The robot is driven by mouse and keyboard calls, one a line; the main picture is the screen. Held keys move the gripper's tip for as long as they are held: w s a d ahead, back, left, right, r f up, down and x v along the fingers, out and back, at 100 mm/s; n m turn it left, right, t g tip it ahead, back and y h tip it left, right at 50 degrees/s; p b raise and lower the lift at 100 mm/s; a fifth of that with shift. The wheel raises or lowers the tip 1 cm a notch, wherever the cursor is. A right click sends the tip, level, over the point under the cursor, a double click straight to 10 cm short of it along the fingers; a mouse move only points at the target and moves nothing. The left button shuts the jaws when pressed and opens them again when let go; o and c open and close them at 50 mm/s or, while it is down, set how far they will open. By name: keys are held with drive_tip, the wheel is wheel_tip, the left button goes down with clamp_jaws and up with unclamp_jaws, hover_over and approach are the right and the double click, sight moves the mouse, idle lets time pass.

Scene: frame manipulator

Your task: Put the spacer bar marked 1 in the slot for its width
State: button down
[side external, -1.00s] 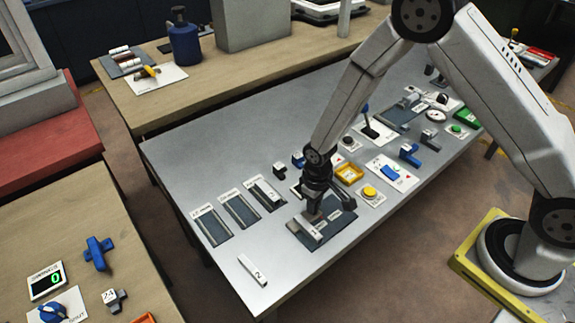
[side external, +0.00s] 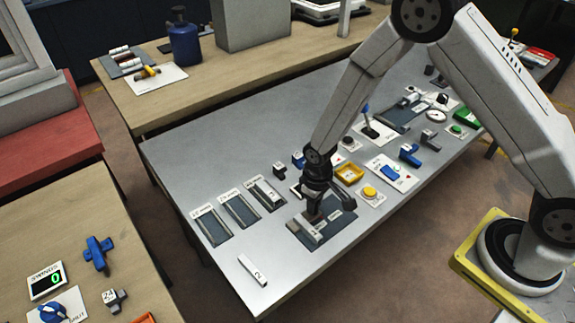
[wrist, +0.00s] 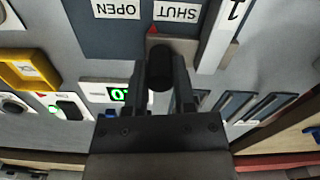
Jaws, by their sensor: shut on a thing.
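In the side view this plate (side external: 342,221) is near the table's front edge. My gripper (wrist: 160,70) is shut on a dark round knob (wrist: 159,52), just left of the bar. The plate carries labels reading OPEN and SHUT, with a small red pointer between them beside the knob. Three dark slots with label strips lie to the left in the side view: left slot (side external: 213,226), middle slot (side external: 242,213), right slot (side external: 273,201). A pale bar appears to lie in the right slot.
A yellow tray (side external: 349,173), a yellow button (side external: 369,192) and a small black block (side external: 279,170) stand close by. The grey table (side external: 187,165) is clear behind the slots.

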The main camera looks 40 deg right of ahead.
idle(0.4)
drive_tip(key=shift+d, duration=1.85)
drive_tip(key=shift+c, duration=2.2)
unclamp_jaws()
drive_tip(key=shift+r, duration=0.1)
drive_tip(key=shift+r, duration=0.45)
wheel_tip(320, 180, up, 7)
drive_tip(key=shift+f, duration=0.15)
